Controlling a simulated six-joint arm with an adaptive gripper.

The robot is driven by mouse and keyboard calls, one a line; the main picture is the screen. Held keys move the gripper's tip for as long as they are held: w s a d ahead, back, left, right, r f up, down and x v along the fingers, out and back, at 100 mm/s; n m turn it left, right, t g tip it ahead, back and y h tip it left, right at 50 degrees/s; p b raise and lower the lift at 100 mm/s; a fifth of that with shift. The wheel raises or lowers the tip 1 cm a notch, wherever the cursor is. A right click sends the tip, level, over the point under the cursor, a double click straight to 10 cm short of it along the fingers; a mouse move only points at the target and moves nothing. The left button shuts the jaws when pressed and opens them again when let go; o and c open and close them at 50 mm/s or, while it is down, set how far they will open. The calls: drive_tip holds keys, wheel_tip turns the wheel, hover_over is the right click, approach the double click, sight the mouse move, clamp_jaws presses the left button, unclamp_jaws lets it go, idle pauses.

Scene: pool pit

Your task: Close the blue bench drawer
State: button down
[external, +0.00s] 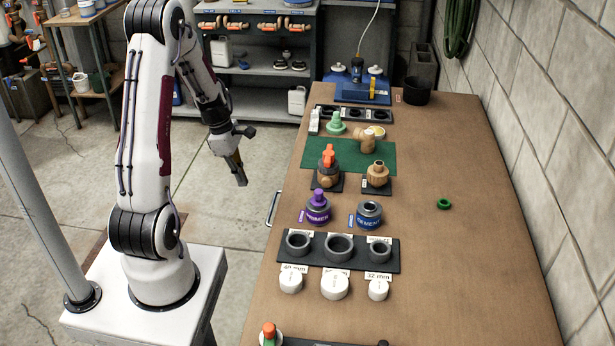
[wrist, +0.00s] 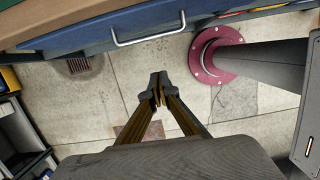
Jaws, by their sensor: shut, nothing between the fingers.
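The blue drawer front (wrist: 85,38) spans the top of the wrist view under the tan bench edge. Its metal handle (wrist: 150,39) shows there, and also past the bench's left edge in the external view (external: 273,208), where the rest of the drawer is hidden by the bench top. How far the drawer stands out is hard to tell. My gripper (external: 240,184) is shut and empty, pointing down over the floor left of the bench. In the wrist view my gripper's fingertips (wrist: 158,80) appear just below the handle, apart from it.
The bench top (external: 480,270) holds fittings, a purple primer can (external: 318,210), a blue cement can (external: 369,214) and a black rack (external: 336,263). A maroon flanged post base (wrist: 212,55) stands on the floor. Open floor lies between my arm and the bench.

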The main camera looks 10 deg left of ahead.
sight(271, 209)
drive_tip(key=d+f, duration=0.5)
drive_tip(key=f, duration=0.3)
drive_tip(key=shift+d+f, duration=0.35)
drive_tip(key=shift+f, duration=0.05)
drive_tip(key=shift+d, duration=0.1)
idle(0.4)
drive_tip(key=shift+d, duration=1.25)
drive_tip(key=shift+a, duration=0.1)
